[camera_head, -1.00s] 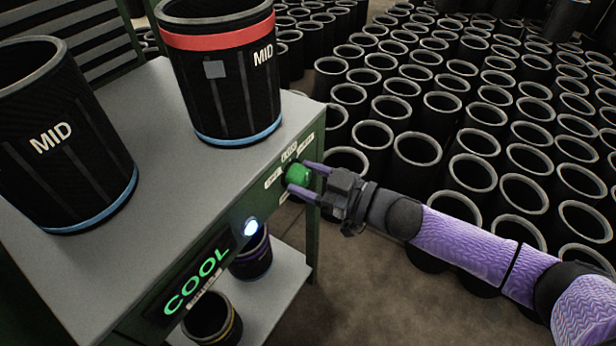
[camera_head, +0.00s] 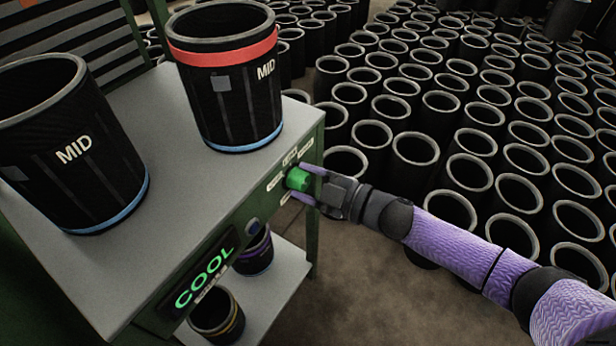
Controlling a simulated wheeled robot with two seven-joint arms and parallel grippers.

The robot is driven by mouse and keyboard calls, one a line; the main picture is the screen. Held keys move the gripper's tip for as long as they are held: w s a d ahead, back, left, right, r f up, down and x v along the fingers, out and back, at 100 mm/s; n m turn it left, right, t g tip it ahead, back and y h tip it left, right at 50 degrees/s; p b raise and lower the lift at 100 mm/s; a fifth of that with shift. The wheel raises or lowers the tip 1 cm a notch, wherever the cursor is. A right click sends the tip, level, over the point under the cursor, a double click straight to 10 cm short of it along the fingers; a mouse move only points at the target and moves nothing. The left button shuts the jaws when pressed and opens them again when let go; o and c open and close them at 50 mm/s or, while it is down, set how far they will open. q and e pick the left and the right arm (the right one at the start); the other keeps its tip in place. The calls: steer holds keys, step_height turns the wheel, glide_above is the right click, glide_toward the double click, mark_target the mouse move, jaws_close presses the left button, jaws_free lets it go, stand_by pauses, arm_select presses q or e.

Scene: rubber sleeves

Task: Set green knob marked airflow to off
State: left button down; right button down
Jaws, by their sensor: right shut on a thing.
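The green knob (camera_head: 297,178) is on the front panel of the grey-topped bench, near its right corner. Small white labels sit around it, too small to read. My right gripper (camera_head: 308,183) comes in from the right and is shut on the knob, one purple finger above it and one below. The knob's face is partly hidden by the fingers, so its setting cannot be read. A display with green letters, COOL (camera_head: 203,277), is lower left on the same panel. A round button (camera_head: 253,228) between them looks unlit. My left gripper is not in view.
Two black sleeves marked MID stand on the bench top, one at left (camera_head: 65,150) and one with a red band (camera_head: 228,90). Smaller sleeves (camera_head: 217,314) sit on the lower shelf (camera_head: 275,285). Many black sleeves fill the floor behind my right arm.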

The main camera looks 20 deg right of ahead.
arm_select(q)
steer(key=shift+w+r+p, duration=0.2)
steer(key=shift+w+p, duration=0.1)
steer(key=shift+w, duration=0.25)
arm_select(e)
steer(key=shift+n, duration=1)
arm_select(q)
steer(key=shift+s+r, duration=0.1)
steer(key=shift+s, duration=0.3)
arm_select(e)
steer(key=shift+c, duration=0.4)
jaws_free()
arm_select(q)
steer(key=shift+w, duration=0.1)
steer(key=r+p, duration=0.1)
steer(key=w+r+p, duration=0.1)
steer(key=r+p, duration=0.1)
arm_select(e)
steer(key=v, duration=1)
